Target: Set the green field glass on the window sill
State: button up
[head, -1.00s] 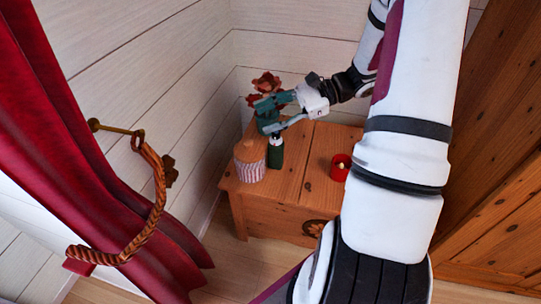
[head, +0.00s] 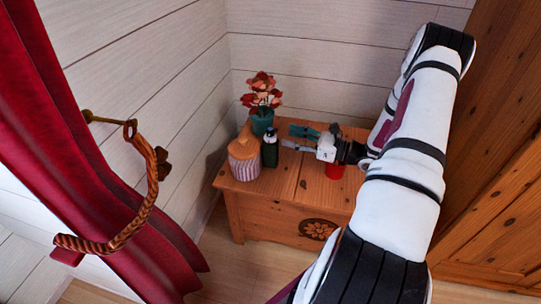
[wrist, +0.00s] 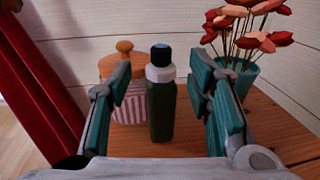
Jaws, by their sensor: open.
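The green field glass (head: 270,148) is a small dark green cylinder with a pale collar and a dark cap. It stands upright on the wooden chest (head: 262,205). In the wrist view the field glass (wrist: 161,95) stands ahead, between my two open fingers and apart from them. My gripper (head: 294,138) is open and empty to the right of the field glass, its fingers pointing left towards it. No window sill can be made out in these views.
A striped jar with a wooden lid (head: 244,160) stands close left of the field glass. A teal pot of red flowers (head: 262,122) is behind it. A red curtain (head: 90,170) hangs at left; a wooden cabinet (head: 490,150) is at right.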

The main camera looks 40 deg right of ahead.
aim_at(271, 129)
jog(key=shift+b+x, duration=1.2)
jog(key=shift+x, duration=2.8)
jog(key=shift+d+r, duration=0.1)
grip_shut()
